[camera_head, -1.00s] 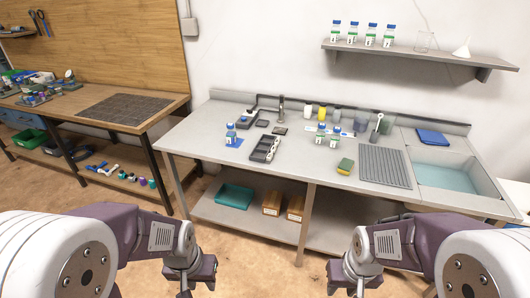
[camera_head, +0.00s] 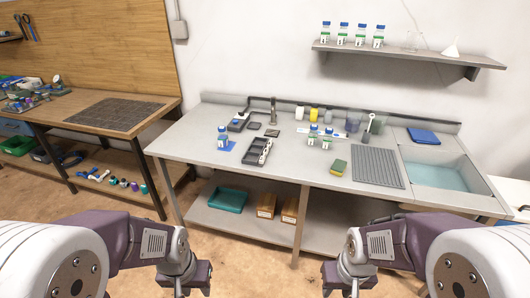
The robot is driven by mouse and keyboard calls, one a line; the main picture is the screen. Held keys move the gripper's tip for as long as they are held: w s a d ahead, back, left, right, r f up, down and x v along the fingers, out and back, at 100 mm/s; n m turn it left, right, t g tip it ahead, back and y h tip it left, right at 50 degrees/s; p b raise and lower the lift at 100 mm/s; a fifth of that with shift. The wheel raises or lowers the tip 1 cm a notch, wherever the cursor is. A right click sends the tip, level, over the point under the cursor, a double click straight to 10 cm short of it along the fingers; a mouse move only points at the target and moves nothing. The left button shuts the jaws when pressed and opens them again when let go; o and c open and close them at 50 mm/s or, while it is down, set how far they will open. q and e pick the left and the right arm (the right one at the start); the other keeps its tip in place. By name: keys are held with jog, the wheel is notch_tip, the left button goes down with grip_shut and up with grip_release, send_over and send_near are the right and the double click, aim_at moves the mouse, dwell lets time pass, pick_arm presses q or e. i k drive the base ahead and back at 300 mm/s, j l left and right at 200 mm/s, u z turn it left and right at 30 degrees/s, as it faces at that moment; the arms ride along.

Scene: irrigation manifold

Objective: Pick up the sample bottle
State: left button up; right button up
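Several sample bottles with blue caps and green-and-white labels are in view. One sample bottle (camera_head: 222,136) stands on a blue pad (camera_head: 227,146) at the left of the grey bench (camera_head: 290,168). Two more bottles (camera_head: 312,135) and (camera_head: 327,139) stand together near the bench's middle. A row of similar bottles (camera_head: 343,34) stands on the wall shelf (camera_head: 400,54). My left gripper (camera_head: 190,285) and my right gripper (camera_head: 345,285) are low at the picture's bottom edge, in front of the bench and away from every bottle. Their fingers are mostly cut off by the frame.
A black tray (camera_head: 257,151), a sponge (camera_head: 338,167), a ribbed mat (camera_head: 377,167) and a sink (camera_head: 440,174) are on the bench. A teal bin (camera_head: 228,199) and two boxes (camera_head: 266,205) sit below. A wooden workbench (camera_head: 150,98) stands at left.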

aim_at(223, 137)
jog(key=i+j+z, duration=0.3)
jog(key=i+j, duration=0.3)
jog(key=i+j+z, duration=0.15)
jog(key=i+j, duration=0.15)
jog(key=i+j+z, duration=0.15)
jog(key=i+j, duration=0.15)
jog(key=i+j+z, duration=0.15)
jog(key=j, duration=0.35)
jog(key=i+j+z, duration=0.15)
jog(key=i+j, duration=0.2)
jog(key=i+j+z, duration=0.15)
jog(key=j, duration=0.4)
